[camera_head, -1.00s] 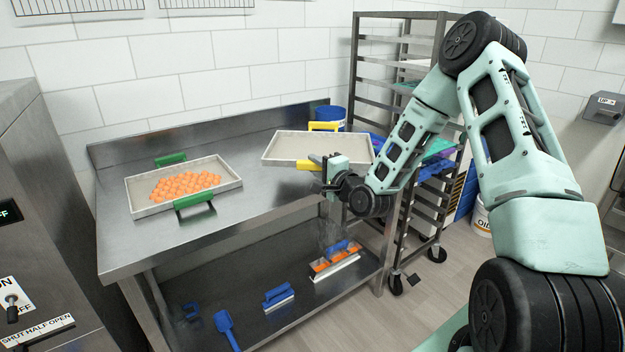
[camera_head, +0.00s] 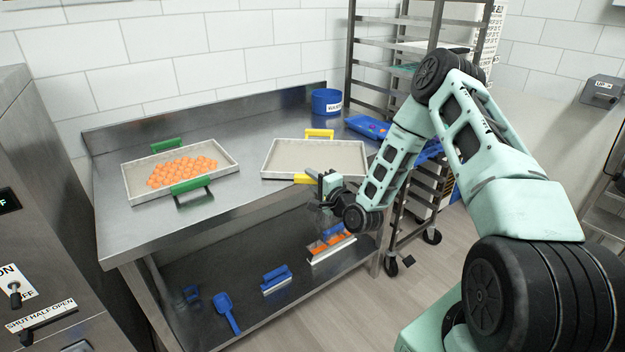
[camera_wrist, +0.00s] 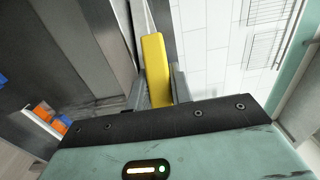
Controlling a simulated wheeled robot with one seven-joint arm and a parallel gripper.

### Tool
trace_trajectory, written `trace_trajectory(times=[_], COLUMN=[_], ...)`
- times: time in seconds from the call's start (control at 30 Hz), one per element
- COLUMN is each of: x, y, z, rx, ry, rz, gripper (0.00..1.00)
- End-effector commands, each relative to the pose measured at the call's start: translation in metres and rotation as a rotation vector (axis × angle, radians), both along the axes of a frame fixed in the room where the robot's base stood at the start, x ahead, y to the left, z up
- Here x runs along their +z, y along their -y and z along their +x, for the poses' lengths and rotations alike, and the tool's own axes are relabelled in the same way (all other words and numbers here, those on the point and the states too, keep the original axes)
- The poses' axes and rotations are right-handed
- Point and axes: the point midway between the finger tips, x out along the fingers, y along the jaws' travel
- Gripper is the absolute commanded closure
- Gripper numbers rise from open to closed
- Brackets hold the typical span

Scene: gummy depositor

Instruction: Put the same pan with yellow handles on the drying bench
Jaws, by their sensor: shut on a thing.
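The pan with yellow handles (camera_head: 316,158) is a shallow, pale, empty-looking tray at the right part of the steel bench (camera_head: 240,195). Its far yellow handle (camera_head: 319,134) points to the back wall. My gripper (camera_head: 318,181) is at the near yellow handle and shut on it; in the wrist view the yellow handle (camera_wrist: 155,70) lies between the fingers. The pan looks level and at or very near the bench top; I cannot tell whether it touches. A pan with green handles (camera_head: 133,183) holding orange gummies stands on the left of the bench.
A blue tub (camera_head: 326,102) and a blue tray (camera_head: 366,127) are at the bench's back right. A wheeled rack (camera_head: 425,200) stands at right. The lower shelf holds a blue scoop (camera_head: 226,310) and blue-handled tools (camera_head: 277,279). Bare bench lies between the pans.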

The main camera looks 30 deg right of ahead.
Motion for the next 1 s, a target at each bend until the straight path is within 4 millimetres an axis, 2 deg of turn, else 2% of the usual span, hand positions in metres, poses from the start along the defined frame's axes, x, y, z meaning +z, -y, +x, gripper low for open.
trace_trajectory(times=[0.1,0.13,0.2,0.57,0.67,1.0], x=[-0.003,-0.003,-0.002,0.002,-0.002,-0.003], y=[0.000,0.000,0.000,0.000,0.001,0.004], z=[0.000,0.000,0.000,-0.001,-0.014,-0.085], rx=[0.000,0.000,0.000,0.000,0.000,-0.002], ry=[0.003,0.000,0.000,0.000,-0.002,-0.002], rz=[-0.001,0.000,0.000,0.001,0.002,0.002], gripper=[1.00,0.70,0.57,0.57,0.57,0.57])
